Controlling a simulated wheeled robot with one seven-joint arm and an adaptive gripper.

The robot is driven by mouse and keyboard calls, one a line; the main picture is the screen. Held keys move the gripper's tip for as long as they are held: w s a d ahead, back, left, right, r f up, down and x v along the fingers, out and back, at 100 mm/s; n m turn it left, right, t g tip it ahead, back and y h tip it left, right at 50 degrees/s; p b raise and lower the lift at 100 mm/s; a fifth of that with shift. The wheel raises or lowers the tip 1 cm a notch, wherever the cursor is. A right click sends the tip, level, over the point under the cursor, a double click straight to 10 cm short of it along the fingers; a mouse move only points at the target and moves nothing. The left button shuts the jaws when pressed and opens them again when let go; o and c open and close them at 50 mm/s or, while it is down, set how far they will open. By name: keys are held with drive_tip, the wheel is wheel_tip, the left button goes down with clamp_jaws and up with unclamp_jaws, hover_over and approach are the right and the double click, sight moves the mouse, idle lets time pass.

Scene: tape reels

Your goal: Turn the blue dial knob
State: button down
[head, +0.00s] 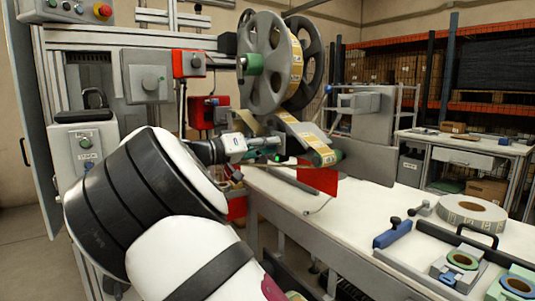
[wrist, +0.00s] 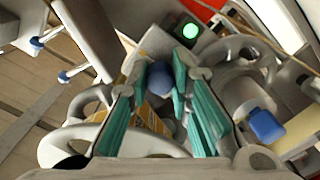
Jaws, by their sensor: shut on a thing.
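The blue dial knob (wrist: 160,82) shows in the wrist view as a rounded, dull blue shape between the fingertips. My gripper (wrist: 172,78) has its two green-padded fingers closed on either side of it. In the head view my gripper (head: 268,148) is at the labelling machine, below the large grey reel. The knob cannot be made out there. Its far side is hidden in the wrist view, so its turn angle cannot be read.
A lit green button (wrist: 191,31) is just beyond the fingertips. A brighter blue part (wrist: 266,126) sits to the right. The grey reel (head: 268,75) hangs above my gripper. The white table (head: 350,225) carries a tape roll (head: 470,212) and a blue-handled tool (head: 392,234).

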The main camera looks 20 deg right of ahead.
drive_tip(key=shift+f+m, duration=0.2)
drive_tip(key=shift+m, duration=0.1)
drive_tip(key=c, duration=1.4)
unclamp_jaws()
drive_tip(key=shift+a, duration=0.1)
drive_tip(key=shift+c, duration=0.2)
drive_tip(key=shift+r, duration=0.1)
drive_tip(key=v, duration=1.2)
